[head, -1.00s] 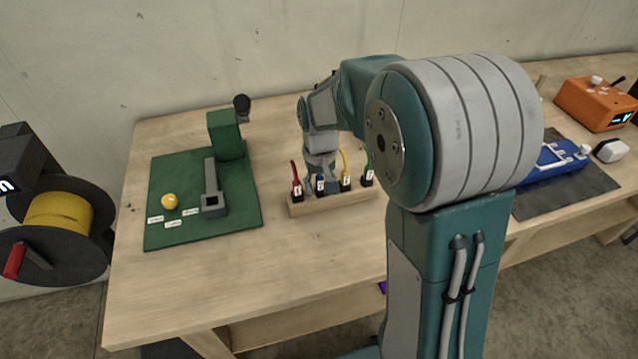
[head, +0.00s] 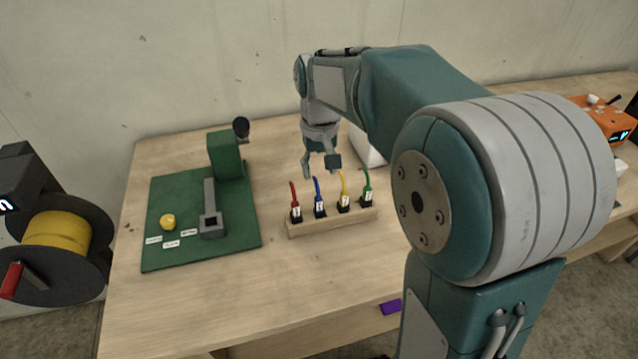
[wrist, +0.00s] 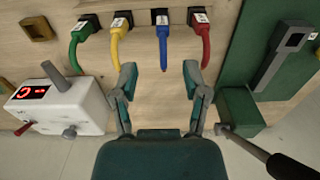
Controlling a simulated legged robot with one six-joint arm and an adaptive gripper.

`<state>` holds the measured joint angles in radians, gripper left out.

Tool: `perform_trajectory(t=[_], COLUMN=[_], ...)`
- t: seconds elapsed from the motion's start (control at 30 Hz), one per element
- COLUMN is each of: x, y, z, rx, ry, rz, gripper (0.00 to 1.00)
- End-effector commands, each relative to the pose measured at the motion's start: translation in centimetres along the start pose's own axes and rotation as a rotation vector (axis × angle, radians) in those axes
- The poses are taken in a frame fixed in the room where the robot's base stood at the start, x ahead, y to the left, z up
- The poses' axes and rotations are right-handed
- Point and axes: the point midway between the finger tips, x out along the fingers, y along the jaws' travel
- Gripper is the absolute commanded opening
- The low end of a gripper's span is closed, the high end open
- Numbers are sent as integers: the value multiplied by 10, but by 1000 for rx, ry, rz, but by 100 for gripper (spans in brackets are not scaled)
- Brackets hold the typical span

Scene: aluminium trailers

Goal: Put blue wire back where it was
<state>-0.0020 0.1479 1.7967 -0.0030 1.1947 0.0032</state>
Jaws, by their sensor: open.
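The blue wire (head: 317,187) stands upright in the wooden holder (head: 332,222), between the red wire (head: 293,192) and the yellow wire (head: 343,186). The green wire (head: 366,182) is at the holder's right end. My gripper (head: 320,165) is open and empty above and behind the holder, apart from the wires. In the wrist view the blue wire (wrist: 163,45) hangs between the red wire (wrist: 205,45) and the yellow wire (wrist: 118,42), ahead of my open fingers (wrist: 160,80). Its lower end is in a black plug with a white label.
A green board (head: 160,200) with a grey lever fixture and yellow knob lies left of the holder. A white box (wrist: 70,105) with a red display stands behind the holder. A spool of yellow wire (head: 58,235) is at far left.

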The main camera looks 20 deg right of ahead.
Motion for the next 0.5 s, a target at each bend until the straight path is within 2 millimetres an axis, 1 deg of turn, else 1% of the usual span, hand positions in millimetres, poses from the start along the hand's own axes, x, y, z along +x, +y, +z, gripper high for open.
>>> perform_trajectory(t=[0.13,0.23,0.27,0.4,0.5], x=[-10,-19,-23,-40,-47], y=[0,0,0,0,0], z=[2,15,22,60,88], rx=[0,0,0,0,0], ry=[5,33,49,135,198], rz=[0,0,0,-1,-1], gripper=[59,59,59,59,59])
